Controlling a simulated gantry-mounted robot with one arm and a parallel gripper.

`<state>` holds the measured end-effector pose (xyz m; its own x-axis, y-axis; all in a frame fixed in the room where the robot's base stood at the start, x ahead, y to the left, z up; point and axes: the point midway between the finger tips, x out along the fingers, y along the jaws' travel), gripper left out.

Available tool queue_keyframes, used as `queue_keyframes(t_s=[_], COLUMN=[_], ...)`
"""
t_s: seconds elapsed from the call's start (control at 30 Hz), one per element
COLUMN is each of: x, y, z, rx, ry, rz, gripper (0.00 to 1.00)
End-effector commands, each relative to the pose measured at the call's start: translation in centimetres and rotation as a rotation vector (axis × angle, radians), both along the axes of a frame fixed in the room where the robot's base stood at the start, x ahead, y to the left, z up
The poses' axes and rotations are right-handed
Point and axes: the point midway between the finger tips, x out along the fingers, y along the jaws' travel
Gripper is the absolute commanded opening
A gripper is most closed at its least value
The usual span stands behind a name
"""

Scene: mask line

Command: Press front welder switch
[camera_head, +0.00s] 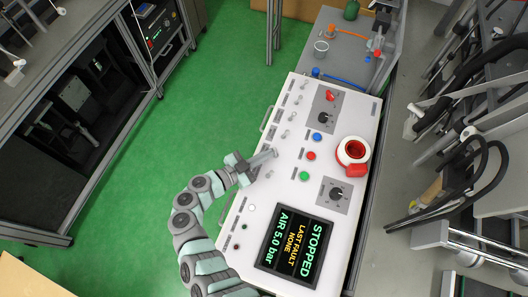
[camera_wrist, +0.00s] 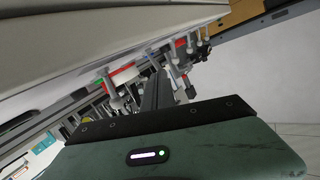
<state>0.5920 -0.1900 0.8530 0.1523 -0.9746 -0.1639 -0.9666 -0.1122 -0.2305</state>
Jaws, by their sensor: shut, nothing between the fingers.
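A white control panel (camera_head: 262,197) carries a row of small grey toggle switches (camera_head: 284,133) along its left side. Their labels are too small to read, so I cannot tell which is the front welder switch. My gripper (camera_head: 270,154) is shut and empty, over the panel's left edge beside the lower switches. I cannot tell whether it touches one. In the wrist view my gripper's dark fingers (camera_wrist: 165,90) point toward several pale switch levers (camera_wrist: 172,54), seen from low along the panel.
The panel also has blue, red and green (camera_head: 304,176) buttons, two rotary knobs, a red-and-white ring-shaped part (camera_head: 352,152) and a screen (camera_head: 294,246) reading "STOPPED". Green floor (camera_head: 215,95) lies open to the left. A grey table (camera_head: 345,48) stands beyond the panel.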

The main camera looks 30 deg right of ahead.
Motion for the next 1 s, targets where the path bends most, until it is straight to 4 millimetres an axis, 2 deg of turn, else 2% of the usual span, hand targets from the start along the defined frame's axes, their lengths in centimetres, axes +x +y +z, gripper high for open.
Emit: queue_keyframes(t_s=[0.27, 0.6, 0.77, 1.0], x=[-1.0, -0.8, -1.2, -2.3], y=[-0.8, -0.3, 1.4, 6.3], z=[0.8, 0.7, 1.9, 3.4], rx=[0.145, 0.146, 0.148, 0.15], ry=[-0.153, -0.155, -0.155, -0.155], rz=[-0.007, 0.0, 0.002, 0.005], gripper=[0.0, 0.0, 0.0, 0.0])
